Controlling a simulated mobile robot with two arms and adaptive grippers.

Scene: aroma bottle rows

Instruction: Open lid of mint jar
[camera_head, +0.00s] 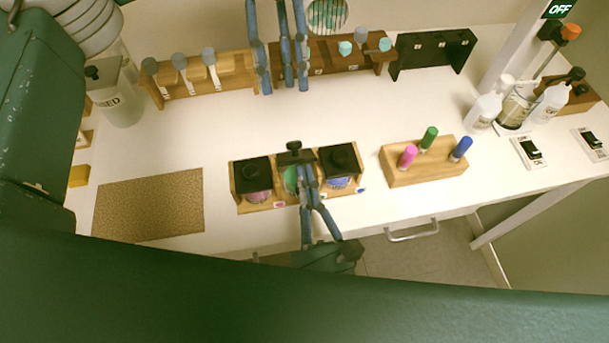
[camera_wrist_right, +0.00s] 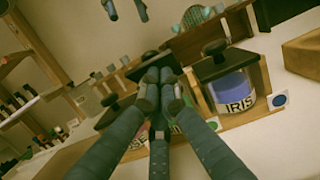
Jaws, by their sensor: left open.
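The mint jar (camera_head: 290,181) is the green middle jar of three in a wooden holder (camera_head: 276,203). Its black lid (camera_head: 295,156) with a knob sits farther back than the neighbouring lids and looks tilted up, baring some green. My right gripper (camera_head: 308,168) reaches in from the front, its fingers together at the lid's front edge. In the right wrist view, the right gripper (camera_wrist_right: 162,78) covers most of the mint jar and its label, with the lid (camera_wrist_right: 143,71) just beyond the fingertips. Contact is not clear. My left gripper (camera_head: 284,88) hangs open and empty behind the holder.
A pink jar (camera_head: 258,197) and a blue IRIS jar (camera_wrist_right: 232,92) flank the mint jar, both lidded. A block with coloured vials (camera_head: 424,172) stands to the right, a brown mat (camera_head: 148,205) to the left. Racks (camera_head: 327,52) line the back. White table is clear between.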

